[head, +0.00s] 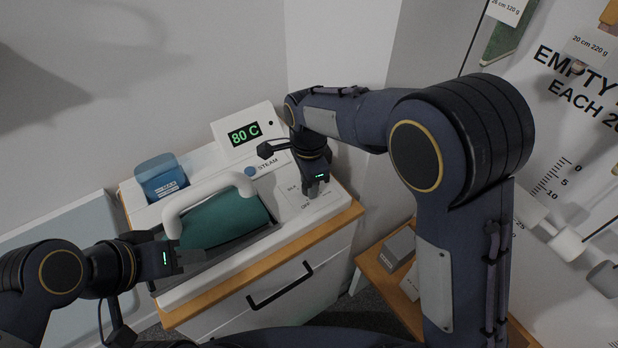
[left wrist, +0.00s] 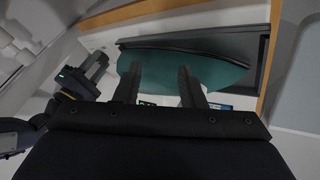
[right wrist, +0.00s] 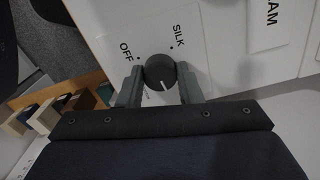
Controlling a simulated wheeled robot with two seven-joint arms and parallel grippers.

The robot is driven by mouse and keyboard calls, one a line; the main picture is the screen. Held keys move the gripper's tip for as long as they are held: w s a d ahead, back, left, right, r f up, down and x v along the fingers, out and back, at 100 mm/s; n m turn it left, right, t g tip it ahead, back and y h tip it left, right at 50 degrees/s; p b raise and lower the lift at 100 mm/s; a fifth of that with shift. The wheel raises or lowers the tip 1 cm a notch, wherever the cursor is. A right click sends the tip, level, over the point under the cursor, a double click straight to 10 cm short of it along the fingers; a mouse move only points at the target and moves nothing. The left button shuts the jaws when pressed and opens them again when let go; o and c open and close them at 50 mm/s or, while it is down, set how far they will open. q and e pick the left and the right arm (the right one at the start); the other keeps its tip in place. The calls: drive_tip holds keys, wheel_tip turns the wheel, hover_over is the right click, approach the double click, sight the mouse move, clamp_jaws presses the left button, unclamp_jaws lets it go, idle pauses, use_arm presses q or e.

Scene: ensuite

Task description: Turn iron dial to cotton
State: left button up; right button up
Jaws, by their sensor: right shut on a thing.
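The iron dial (right wrist: 160,70) is a dark round knob with a white pointer line on a white panel. In the right wrist view the line points toward the bottom of the picture, away from the OFF and SILK marks. My right gripper (right wrist: 160,82) has a finger on each side of the dial and is shut on it; it also shows in the head view (head: 315,188), where it covers the dial. Other dial marks are hidden. The teal iron (head: 225,219) with a white handle rests in its station. My left gripper (head: 190,258) is open and empty beside the iron.
A lower wooden surface with a grey box (head: 398,248) is at the right.

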drive_tip(key=m+p, duration=0.1)
drive_tip(key=m, duration=0.1)
drive_tip(key=m+p, duration=0.1)
drive_tip(key=m, duration=0.2)
drive_tip(key=shift+w+r+m, duration=0.1)
drive_tip(key=shift+r+m, duration=0.1)
drive_tip(key=shift+m, duration=0.1)
drive_tip(key=shift+f+m+p, duration=0.1)
drive_tip(key=shift+m+p, duration=1.1)
drive_tip(key=shift+m, duration=1.1)
drive_tip(key=o, duration=1)
drive_tip(key=shift+f, duration=0.1)
wheel_tip(320, 180, up, 8)
drive_tip(key=shift+f+b, duration=0.1)
drive_tip(key=shift+b, duration=0.2)
